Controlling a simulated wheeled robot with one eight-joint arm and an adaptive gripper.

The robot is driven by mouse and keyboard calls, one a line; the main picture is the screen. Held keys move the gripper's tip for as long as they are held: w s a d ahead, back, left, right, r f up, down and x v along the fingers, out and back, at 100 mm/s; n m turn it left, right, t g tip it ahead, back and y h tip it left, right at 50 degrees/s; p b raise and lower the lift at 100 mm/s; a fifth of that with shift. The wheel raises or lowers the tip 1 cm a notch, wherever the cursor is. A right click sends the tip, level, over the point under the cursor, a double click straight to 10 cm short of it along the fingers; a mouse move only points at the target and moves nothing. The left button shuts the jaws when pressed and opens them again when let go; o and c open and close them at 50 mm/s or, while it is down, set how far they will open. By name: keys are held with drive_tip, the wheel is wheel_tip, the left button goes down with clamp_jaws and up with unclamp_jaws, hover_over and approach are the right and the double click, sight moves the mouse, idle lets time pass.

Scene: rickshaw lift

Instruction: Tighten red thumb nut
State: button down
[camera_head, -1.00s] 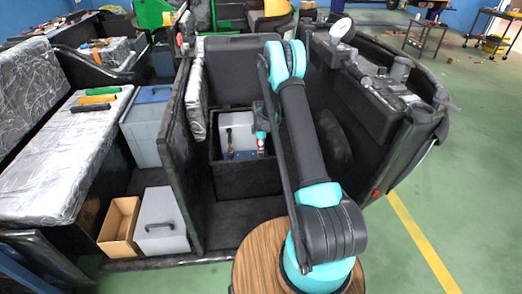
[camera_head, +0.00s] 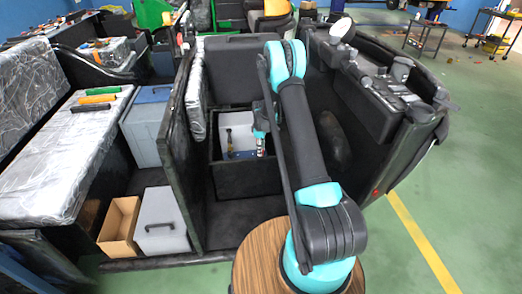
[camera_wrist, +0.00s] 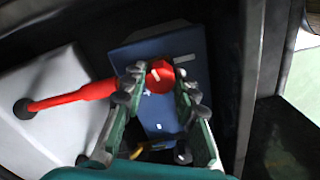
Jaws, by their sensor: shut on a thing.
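The red thumb nut (camera_wrist: 160,76) shows in the wrist view at the end of a red cable, over a blue block (camera_wrist: 188,48). My gripper (camera_wrist: 160,88) has its two fingers on either side of the nut and is shut on it. In the head view my gripper (camera_head: 261,143) reaches down into the dark box in the rickshaw's middle. The nut is too small there to make out clearly.
The dark box (camera_head: 245,181) has walls close around my gripper. A light grey block (camera_wrist: 62,95) lies left of the blue block in the wrist view. A grey case (camera_head: 160,222) and an open cardboard box (camera_head: 118,222) stand at left.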

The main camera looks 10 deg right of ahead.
drive_tip(key=m, duration=0.4)
drive_tip(key=shift+m, duration=0.3)
drive_tip(key=m, duration=1)
drive_tip(key=shift+m, duration=2.7)
drive_tip(key=c, duration=1.5)
unclamp_jaws()
drive_tip(key=shift+o, duration=0.2)
wheel_tip(320, 180, up, 12)
